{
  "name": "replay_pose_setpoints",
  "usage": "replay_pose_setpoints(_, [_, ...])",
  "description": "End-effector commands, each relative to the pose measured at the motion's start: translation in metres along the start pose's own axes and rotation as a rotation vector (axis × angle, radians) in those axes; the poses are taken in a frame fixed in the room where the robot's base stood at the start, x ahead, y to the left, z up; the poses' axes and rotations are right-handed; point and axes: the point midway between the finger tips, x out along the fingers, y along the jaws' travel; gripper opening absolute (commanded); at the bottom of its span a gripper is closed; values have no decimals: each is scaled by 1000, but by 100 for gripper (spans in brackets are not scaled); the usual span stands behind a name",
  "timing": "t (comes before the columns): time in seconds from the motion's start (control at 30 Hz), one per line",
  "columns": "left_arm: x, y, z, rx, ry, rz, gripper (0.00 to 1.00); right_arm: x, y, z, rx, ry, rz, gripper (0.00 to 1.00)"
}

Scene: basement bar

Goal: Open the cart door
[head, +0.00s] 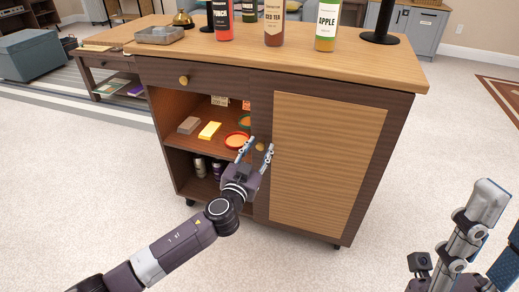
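The wooden cart (200,75) stands in front of me on casters. Its door (325,150), a dark frame around a light panel, is on the right half and looks closed. A round brass knob (260,147) sits at the door's left edge. My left gripper (258,146) is open at the knob, with the knob showing between its fingertips. I cannot tell whether the fingers touch it.
Bottles (274,22) and a metal tray (159,34) stand on the cart top. Open shelves left of the door hold a yellow block (209,130), a red-rimmed dish (236,140) and cans. Carpet (400,190) in front and to the right is clear.

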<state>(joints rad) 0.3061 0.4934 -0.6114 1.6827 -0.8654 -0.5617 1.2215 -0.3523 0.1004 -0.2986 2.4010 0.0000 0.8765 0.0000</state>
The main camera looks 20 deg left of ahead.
Motion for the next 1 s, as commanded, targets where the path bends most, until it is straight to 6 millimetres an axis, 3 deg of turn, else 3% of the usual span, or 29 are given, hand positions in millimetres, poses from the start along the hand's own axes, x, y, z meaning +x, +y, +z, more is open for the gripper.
replay_pose_setpoints(0.3, [2,0,0,-1,-1,0,35,0,0,-3,1,11,0,40])
replay_pose_setpoints(0.63, [2,0,0,0,-1,0,0,0,0,-2,1,11,0,40])
replay_pose_setpoints(1.0, [0,0,1,-1,-2,-4,0,-1,0,-2,1,10,0,40])
